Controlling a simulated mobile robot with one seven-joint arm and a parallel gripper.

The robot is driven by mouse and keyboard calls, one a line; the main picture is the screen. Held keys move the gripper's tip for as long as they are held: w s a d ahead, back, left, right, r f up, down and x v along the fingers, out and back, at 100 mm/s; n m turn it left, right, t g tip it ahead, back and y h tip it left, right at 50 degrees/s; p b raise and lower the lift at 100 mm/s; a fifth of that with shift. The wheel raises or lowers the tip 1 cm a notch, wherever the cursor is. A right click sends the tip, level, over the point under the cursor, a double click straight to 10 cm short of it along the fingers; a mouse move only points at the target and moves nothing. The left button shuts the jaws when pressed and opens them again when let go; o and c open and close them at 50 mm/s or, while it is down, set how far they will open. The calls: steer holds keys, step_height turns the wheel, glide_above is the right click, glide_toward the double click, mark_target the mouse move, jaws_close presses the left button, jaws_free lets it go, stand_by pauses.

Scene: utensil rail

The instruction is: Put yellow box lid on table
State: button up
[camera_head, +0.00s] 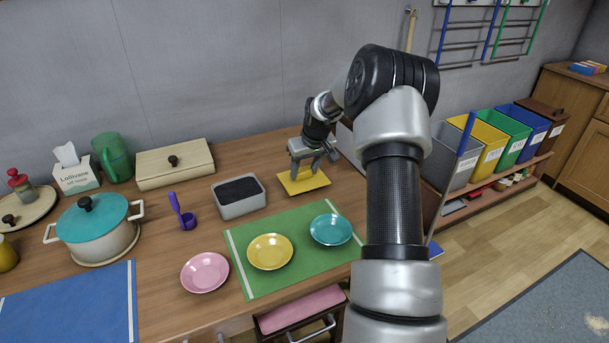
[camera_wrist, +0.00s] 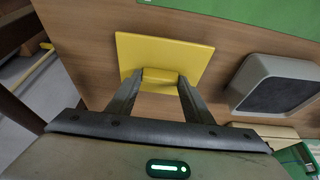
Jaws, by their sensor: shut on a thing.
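The yellow box lid (camera_head: 303,184) is a flat square plate at the back right of the wooden table, behind the green mat. My gripper (camera_head: 306,171) is above it, pointing down, with its fingers at the lid's middle. In the wrist view my gripper (camera_wrist: 157,83) is shut on the lid's raised yellow handle, and the lid (camera_wrist: 185,55) extends flat beyond the fingers. The lid lies on the table or just above it; I cannot tell which. The yellow box (camera_head: 484,143) stands in the rack at right, among other coloured boxes.
A grey container with a dark inside (camera_head: 239,197) stands left of the lid. A green mat (camera_head: 292,279) holds a yellow plate (camera_head: 270,251) and a teal plate (camera_head: 331,229). A cream box with a dark knob (camera_head: 175,164) is at the back. Bare wood lies around the lid.

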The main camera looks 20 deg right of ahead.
steer(key=shift+f, duration=0.5)
steer(key=shift+f, duration=0.15)
steer(key=o, duration=1)
steer(key=shift+o, duration=0.2)
steer(key=p+v, duration=0.2)
steer(key=v, duration=1)
